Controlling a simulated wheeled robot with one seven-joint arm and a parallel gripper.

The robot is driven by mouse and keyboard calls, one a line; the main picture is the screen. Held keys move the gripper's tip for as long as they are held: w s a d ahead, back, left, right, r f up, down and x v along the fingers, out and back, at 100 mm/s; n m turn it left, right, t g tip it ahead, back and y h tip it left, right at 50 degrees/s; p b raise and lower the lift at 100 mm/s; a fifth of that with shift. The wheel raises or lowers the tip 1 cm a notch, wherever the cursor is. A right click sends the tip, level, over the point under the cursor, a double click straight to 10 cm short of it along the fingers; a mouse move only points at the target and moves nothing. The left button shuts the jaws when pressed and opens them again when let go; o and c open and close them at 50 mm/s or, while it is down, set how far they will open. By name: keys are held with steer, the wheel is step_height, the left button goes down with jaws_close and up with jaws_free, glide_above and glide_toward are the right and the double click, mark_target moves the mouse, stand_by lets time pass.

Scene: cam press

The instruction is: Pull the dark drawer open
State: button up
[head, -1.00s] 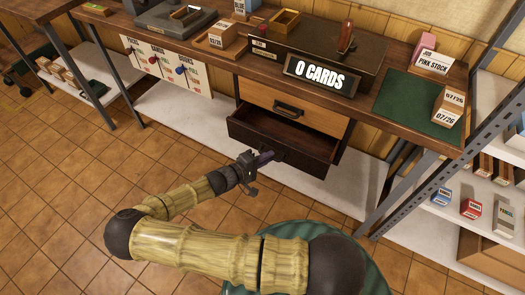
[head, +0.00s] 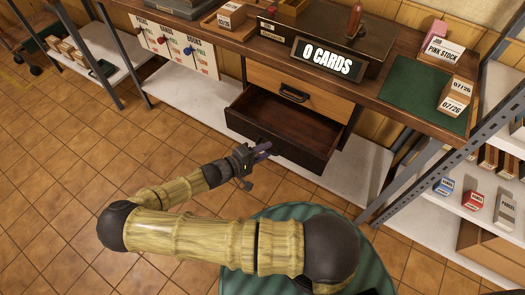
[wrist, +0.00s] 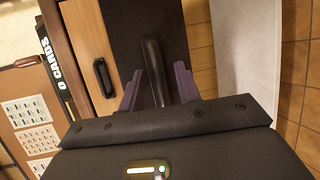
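The dark drawer (head: 290,151) stands pulled well out below the wooden drawer, and its empty inside shows in the head view. Its dark front (wrist: 128,30) also shows in the wrist view, with the dark bar handle (wrist: 151,60) upright in that picture. My gripper (head: 266,149) is in front of the drawer front, at the handle. In the wrist view the two purple fingers (wrist: 159,75) are spread, one on each side of the handle, with a gap visible on the right. Whether the left finger touches the handle is hard to tell.
The closed wooden drawer (head: 300,91) with its own handle is just above. The bench top (head: 372,98) carries the "0 CARDS" sign (head: 328,61), a green mat (head: 425,102) and boxes. A metal shelf post (head: 450,158) stands at right.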

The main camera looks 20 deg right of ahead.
stand_by(0.3)
steer(key=v, duration=1.7)
steer(key=shift+a, duration=0.2)
steer(key=shift+s+d+r, duration=0.15)
steer(key=shift+r, duration=0.05)
